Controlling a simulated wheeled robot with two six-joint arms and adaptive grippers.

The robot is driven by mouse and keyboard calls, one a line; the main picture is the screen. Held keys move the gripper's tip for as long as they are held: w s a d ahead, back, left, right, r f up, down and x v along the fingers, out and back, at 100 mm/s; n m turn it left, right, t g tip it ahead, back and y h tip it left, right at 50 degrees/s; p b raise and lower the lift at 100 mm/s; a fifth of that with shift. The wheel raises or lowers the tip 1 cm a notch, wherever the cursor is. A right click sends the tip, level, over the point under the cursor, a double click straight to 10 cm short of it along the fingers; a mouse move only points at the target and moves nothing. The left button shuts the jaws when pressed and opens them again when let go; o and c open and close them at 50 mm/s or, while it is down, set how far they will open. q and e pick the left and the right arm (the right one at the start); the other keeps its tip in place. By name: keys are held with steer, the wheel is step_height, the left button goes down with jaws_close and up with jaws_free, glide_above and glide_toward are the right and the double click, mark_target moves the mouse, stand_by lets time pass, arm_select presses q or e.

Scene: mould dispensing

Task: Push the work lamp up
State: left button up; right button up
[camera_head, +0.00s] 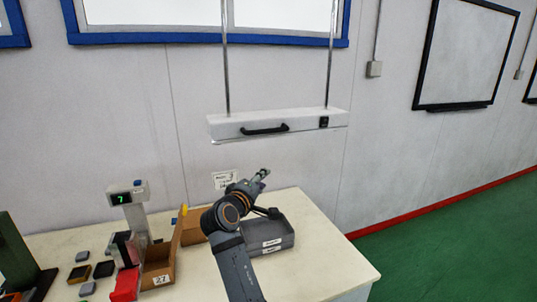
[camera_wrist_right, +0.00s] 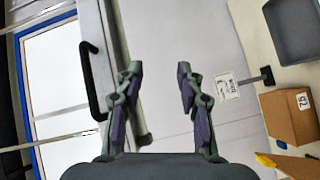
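The work lamp (camera_head: 225,128) is a white bar hung level on two thin rods in front of the wall. It has a black handle (camera_head: 265,130) and a black switch (camera_head: 323,122) on its front. My right gripper (camera_head: 262,175) is below the lamp in the head view, apart from it. In the right wrist view the gripper (camera_wrist_right: 160,78) is open and empty. The lamp (camera_wrist_right: 92,22) shows there beside and partly behind one finger, with its handle (camera_wrist_right: 88,78) to the left. My left gripper is not in view.
A window (camera_head: 280,15) and a dark-framed board (camera_head: 465,55) are on the wall.

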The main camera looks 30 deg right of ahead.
mark_target(269, 131)
step_height(269, 131, up, 11)
steer(key=w+a+n+h, duration=0.1)
steer(key=a+h, duration=0.1)
steer(key=h, duration=0.1)
steer(key=p+x, duration=0.5)
steer(key=x, duration=0.5)
steer(key=shift+w+a+r, duration=0.1)
steer(key=shift+w+r, duration=0.05)
steer(key=shift+w, duration=0.05)
steer(key=shift+w+d+p, duration=0.2)
steer(key=shift+d+p, duration=0.1)
steer(key=shift+d, duration=0.1)
steer(key=shift+a, duration=0.1)
steer(key=shift+c, duration=0.4)
jaws_close()
